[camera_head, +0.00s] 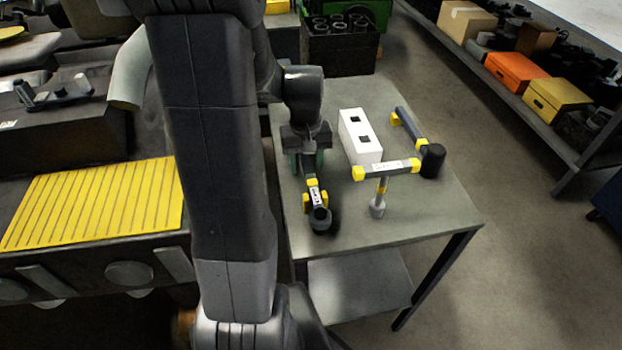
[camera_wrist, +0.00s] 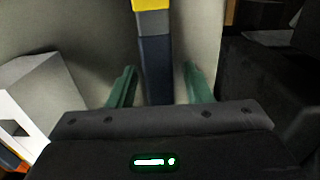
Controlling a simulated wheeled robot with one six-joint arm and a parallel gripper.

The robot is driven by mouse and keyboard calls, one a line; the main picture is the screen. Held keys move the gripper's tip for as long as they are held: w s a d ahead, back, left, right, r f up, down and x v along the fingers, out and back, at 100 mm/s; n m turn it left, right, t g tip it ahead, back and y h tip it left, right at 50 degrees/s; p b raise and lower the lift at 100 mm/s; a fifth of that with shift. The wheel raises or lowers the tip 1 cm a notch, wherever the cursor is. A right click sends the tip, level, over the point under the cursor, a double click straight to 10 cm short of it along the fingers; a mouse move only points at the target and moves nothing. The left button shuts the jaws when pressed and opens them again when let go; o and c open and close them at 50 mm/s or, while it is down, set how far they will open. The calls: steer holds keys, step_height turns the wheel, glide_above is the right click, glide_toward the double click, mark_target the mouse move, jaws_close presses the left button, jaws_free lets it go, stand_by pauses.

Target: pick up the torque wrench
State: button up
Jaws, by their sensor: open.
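Several yellow-and-dark tools stand or lie on the grey table, and I cannot tell for sure which is the torque wrench. One tool (camera_head: 315,197), with a label, yellow parts and a dark round end, extends forward from under my gripper (camera_head: 306,162). In the wrist view, a dark blue bar (camera_wrist: 155,65) with a yellow section runs between the green fingers of my gripper (camera_wrist: 149,88). The fingers are open, with a gap on each side of the bar. A T-shaped tool (camera_head: 388,169) and a dark-handled tool with a black head (camera_head: 432,160) are to the right.
A white block with dark openings (camera_head: 358,138) is right of my gripper and shows at the wrist view's left (camera_wrist: 42,95). A dark crate (camera_head: 340,52) is behind. The table's front (camera_head: 400,228) is clear. A shelf with boxes (camera_head: 540,95) is far right.

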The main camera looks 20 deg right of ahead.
mark_target(307, 158)
jaws_close()
steer(key=shift+r, duration=0.15)
step_height(307, 158, up, 10)
steer(key=shift+f, duration=0.1)
stand_by(0.4)
steer(key=c, duration=0.6)
jaws_free()
steer(key=shift+c, duration=0.2)
jaws_close()
